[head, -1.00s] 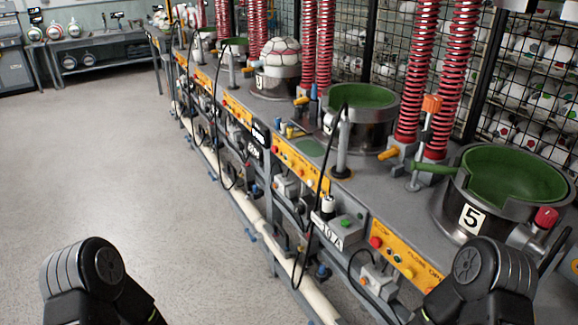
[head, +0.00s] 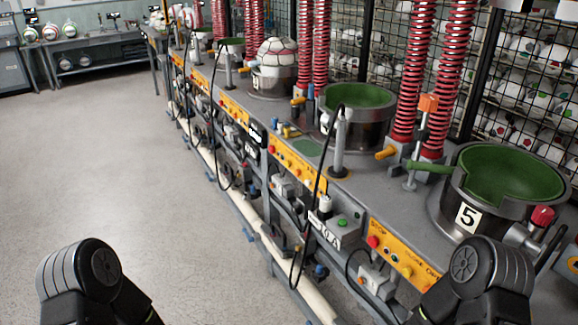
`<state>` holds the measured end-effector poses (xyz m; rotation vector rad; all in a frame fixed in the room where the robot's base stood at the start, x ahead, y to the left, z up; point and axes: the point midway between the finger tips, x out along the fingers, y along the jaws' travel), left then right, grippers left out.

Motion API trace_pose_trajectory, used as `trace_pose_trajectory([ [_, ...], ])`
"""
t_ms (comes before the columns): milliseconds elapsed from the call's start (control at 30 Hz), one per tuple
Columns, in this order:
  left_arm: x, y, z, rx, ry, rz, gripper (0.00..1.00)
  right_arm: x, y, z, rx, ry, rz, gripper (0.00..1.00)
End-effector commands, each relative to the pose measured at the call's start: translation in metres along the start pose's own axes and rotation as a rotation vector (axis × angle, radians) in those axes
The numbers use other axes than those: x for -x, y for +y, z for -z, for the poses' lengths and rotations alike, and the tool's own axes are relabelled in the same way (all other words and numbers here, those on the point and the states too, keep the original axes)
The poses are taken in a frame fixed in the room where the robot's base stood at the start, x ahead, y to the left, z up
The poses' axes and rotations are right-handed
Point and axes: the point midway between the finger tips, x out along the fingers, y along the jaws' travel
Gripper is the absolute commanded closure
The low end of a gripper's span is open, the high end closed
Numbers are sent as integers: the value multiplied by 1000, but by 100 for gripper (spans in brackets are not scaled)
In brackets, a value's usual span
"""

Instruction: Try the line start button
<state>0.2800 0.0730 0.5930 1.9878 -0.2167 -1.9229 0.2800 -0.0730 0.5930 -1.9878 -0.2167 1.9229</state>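A green button (head: 343,222) sits on top of a small grey box (head: 341,233) on the front edge of the press line. The box has a label plate beside it, too small to read surely. Just right of it, a yellow panel (head: 401,257) marked STOP and with open and close lettering carries a red button (head: 373,241) and other small buttons. I cannot tell from lettering which button is the line start. Only black links of my two arms show at the bottom left and bottom right. Neither gripper shows.
Press 5, with an open green-lined bowl (head: 508,176), stands at the right. Another green-lined bowl (head: 358,97) and a ball (head: 277,52) on a press stand farther back. A black cable (head: 318,190) hangs before the line. The grey floor (head: 120,160) at left is clear.

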Motion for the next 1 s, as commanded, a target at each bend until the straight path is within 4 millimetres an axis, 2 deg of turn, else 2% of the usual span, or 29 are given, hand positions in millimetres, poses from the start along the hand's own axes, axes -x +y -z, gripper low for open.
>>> trace_pose_trajectory([
  [400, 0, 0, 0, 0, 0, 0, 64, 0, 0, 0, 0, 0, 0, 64],
  [833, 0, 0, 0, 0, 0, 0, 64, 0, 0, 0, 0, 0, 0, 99],
  [1000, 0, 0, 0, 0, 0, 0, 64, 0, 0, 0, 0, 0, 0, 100],
])
